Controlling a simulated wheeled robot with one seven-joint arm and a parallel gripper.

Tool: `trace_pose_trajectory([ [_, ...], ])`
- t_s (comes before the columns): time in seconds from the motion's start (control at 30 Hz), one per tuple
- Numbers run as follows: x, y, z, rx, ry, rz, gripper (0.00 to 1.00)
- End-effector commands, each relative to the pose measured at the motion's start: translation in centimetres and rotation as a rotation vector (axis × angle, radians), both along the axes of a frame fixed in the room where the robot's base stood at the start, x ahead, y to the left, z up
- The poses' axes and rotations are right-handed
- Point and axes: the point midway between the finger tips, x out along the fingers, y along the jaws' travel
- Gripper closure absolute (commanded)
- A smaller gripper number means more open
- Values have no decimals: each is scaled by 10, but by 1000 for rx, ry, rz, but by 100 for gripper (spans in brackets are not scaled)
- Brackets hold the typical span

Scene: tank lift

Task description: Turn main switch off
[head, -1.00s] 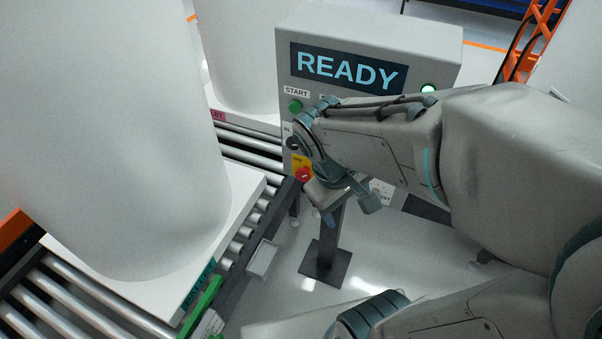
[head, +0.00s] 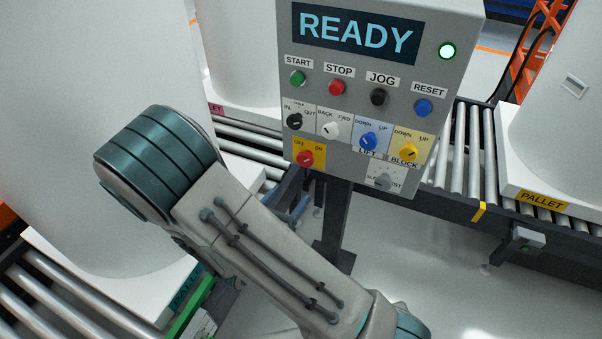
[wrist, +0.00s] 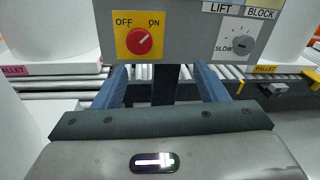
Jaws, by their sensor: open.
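The main switch is a red knob (head: 306,158) on a yellow plate marked OFF and ON, at the lower left of the grey control panel (head: 440,90). In the wrist view the red knob (wrist: 139,41) has its pale mark pointing up and right, toward ON. My gripper (wrist: 162,72) is open and empty, its two blue fingers spread wide below the panel's lower edge. The knob lies ahead, above and nearer the left finger, with no contact visible. In the head view my arm hides most of the gripper.
Other knobs and buttons crowd the panel, including a grey speed knob (head: 383,181) to the right and a black knob (head: 294,121) above. A dark post (head: 338,225) holds the panel. Roller conveyors (head: 470,150) with large white tanks stand on both sides.

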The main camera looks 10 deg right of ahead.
Motion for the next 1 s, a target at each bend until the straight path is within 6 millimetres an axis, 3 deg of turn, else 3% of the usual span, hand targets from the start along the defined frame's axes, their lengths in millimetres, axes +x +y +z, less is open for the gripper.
trace_pose_trajectory([
  [0.1, 4, 16, -15, -59, 19, 87, 34],
  [0.27, 11, 17, -18, -82, 24, 117, 34],
  [0.8, 94, -44, -17, -79, 24, 113, 34],
  [1.0, 112, -57, -18, -78, 24, 114, 34],
])
